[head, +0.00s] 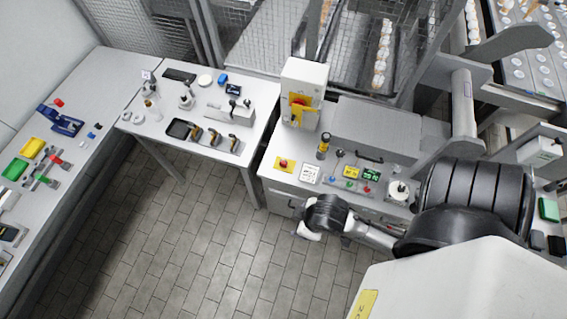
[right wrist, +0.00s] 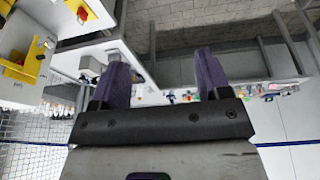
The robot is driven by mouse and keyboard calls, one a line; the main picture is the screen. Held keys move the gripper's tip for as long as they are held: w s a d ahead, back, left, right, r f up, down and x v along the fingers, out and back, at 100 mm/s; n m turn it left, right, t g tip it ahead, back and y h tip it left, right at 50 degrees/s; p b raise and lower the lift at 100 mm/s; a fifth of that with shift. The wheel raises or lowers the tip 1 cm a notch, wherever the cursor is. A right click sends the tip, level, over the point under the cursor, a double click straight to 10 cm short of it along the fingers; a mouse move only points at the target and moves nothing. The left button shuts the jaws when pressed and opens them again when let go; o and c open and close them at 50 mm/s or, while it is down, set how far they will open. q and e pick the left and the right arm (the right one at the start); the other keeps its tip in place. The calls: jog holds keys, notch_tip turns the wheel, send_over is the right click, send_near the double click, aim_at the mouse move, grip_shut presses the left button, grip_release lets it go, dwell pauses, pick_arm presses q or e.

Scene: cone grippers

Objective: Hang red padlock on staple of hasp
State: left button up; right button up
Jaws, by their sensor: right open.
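A red rotary switch on a yellow plate (head: 300,101) is mounted on a white upright box (head: 308,72) on the right-hand bench. A yellow part hangs just below the switch; I cannot tell whether it is the hasp or make out a staple. My right gripper (right wrist: 163,78) is open and empty in the right wrist view. In the head view, my right arm's end hangs at the right-hand bench's front edge. My left gripper is not in view.
A middle table (head: 150,122) holds a black tray (head: 179,129) and several tools. The tiled floor (head: 170,240) is clear.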

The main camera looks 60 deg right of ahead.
jog(key=w+f+t+b, duration=0.3)
jog(key=w+f+b, duration=0.75)
jog(key=b, duration=0.45)
jog(key=n+g+h+b, duration=0.4)
jog(key=n+h+b, duration=0.9)
jog(key=n, duration=0.5)
send_near(283, 164)
jog(key=shift+h, duration=0.3)
jog(key=x, duration=0.5)
jog(key=shift+w+d+f, duration=0.1)
jog(key=shift+d+f, duration=0.05)
jog(key=shift+f, duration=0.3)
jog(key=shift+b+x, duration=0.55)
jog(key=shift+x, duration=2.2)
jog(key=shift+r, duration=0.1)
